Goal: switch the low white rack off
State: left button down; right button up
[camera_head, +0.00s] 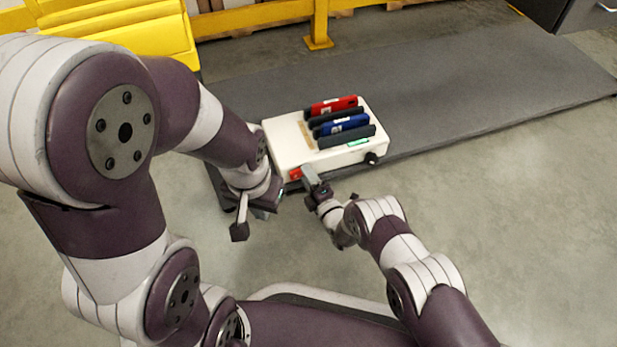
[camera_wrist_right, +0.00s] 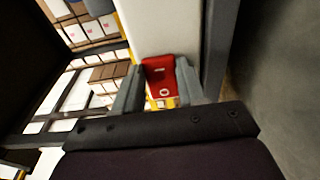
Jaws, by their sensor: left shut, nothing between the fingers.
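The low white rack (camera_head: 285,140) stands on the left part of the grey mat, with red, blue and dark slabs in its top. A red switch (camera_head: 295,174) is at the left end of its front face. It also shows in the right wrist view (camera_wrist_right: 159,72), with a white ring mark. My right gripper (camera_head: 312,178) is at the rack's front, close to the switch. In the wrist view its two grey fingers stand apart, one on each side of the red switch; contact cannot be told. My left gripper (camera_head: 240,230) is shut and empty, left of the rack's front.
A black knob (camera_head: 371,158) and a green display (camera_head: 358,142) are on the right of the rack's front. The grey mat (camera_head: 470,80) is clear to the right. A yellow rail (camera_head: 260,18) runs behind. Shelves with cartons (camera_wrist_right: 90,45) show in the wrist view.

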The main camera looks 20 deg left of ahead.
jog(key=m+t+h, duration=0.1)
jog(key=h, duration=0.1)
jog(key=m+t+h, duration=0.2)
jog(key=shift+s+a, duration=0.2)
jog(key=shift+s, duration=0.2)
jog(key=o, duration=1.1)
jog(key=shift+c, duration=0.2)
